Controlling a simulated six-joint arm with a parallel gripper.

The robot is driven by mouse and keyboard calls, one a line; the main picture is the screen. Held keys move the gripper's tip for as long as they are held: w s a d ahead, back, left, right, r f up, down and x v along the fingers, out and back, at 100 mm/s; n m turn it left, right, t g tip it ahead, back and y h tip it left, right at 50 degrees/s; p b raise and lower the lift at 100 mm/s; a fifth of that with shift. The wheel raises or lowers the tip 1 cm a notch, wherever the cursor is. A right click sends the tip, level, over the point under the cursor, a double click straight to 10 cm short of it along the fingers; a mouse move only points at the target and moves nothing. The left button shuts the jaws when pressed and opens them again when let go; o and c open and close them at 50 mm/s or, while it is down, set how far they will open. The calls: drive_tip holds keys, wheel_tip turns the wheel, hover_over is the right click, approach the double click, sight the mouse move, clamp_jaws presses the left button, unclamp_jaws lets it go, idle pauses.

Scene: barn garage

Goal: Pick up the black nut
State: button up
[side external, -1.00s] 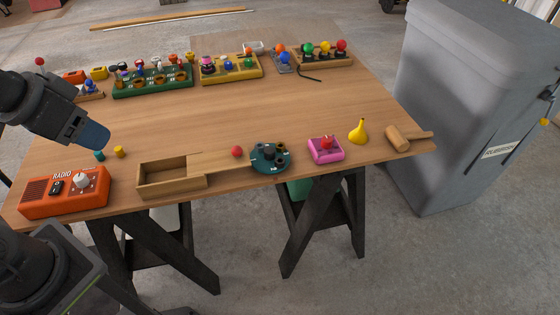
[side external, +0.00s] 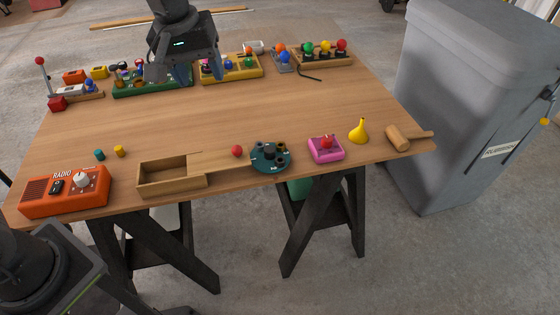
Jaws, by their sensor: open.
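My gripper (side external: 168,75) is open and points down over the green rack (side external: 125,91) at the back left of the table. Its fingers and body hide much of the rack's right part. The rack holds several small coloured pieces and some brass-coloured ones. A small dark piece (side external: 122,67) shows at the rack's left end, left of my gripper. It is too small to tell whether it is the black nut. Nothing is visible between my fingers, and I cannot tell whether they touch the rack.
A yellow rack (side external: 230,75) with coloured knobs stands right of my gripper. A red-knobbed lever (side external: 40,62) rises at the far left. An orange radio (side external: 65,192), wooden box (side external: 172,187) and teal round holder (side external: 270,167) line the front edge. The table's middle is clear.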

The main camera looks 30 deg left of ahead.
drive_tip(key=w+d+f+n+g, duration=0.1)
drive_tip(key=w+d+f+n, duration=0.2)
drive_tip(key=w+d+f, duration=0.35)
drive_tip(key=n+g, duration=0.2)
drive_tip(key=n, duration=0.1)
approach(280, 160)
wheel_tip(280, 160, down, 9)
drive_tip(key=shift+s+d+f, duration=0.1)
drive_tip(key=shift+c, duration=0.2)
drive_tip(key=c, duration=0.9)
